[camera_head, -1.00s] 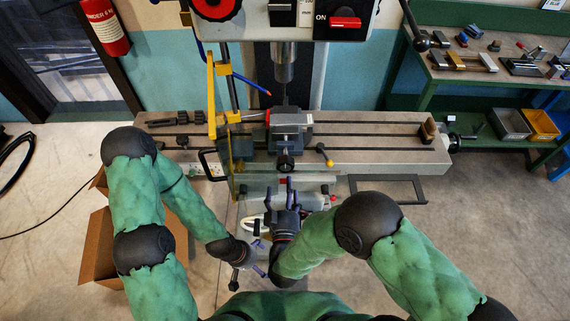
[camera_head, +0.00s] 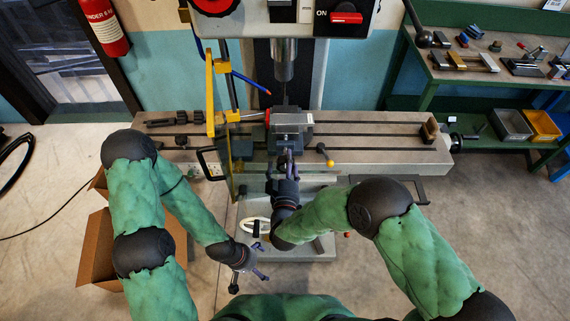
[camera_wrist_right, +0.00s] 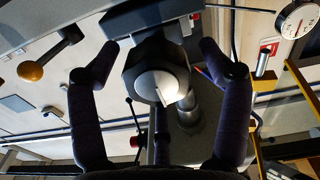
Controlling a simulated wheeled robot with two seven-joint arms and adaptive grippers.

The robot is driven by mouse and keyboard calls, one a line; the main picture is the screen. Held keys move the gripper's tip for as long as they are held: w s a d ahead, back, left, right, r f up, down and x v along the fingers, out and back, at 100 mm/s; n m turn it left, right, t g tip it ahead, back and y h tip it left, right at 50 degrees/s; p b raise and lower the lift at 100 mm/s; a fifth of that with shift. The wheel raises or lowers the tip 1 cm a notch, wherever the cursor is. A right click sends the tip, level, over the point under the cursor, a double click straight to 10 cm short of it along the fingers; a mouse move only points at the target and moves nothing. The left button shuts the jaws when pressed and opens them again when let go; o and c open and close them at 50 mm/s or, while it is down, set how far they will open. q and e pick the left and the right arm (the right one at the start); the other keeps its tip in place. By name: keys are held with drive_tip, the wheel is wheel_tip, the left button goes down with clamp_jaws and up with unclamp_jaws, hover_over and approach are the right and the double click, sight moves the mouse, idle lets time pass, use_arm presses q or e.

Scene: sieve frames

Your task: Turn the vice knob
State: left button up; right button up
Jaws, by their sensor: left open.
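The grey vice (camera_head: 291,119) sits on the slotted machine table below the drill spindle. Its knob is hidden behind my right gripper in the head view. In the right wrist view the knob (camera_wrist_right: 157,84) is a dark faceted piece with a pale round end, pointing at the camera. My right gripper (camera_head: 285,163) is in front of the vice; its fingers (camera_wrist_right: 157,54) are spread on either side of the knob, with visible gaps. My left gripper (camera_head: 262,263) is open and empty, low near my body, away from the vice.
A yellow-ended lever (camera_head: 325,155) stands right of the vice, and its ball also shows in the wrist view (camera_wrist_right: 31,71). A yellow guard post (camera_head: 211,95) stands to the left. A cardboard box (camera_head: 102,258) is on the floor at left.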

drive_tip(key=shift+r, duration=0.1)
drive_tip(key=c, duration=1)
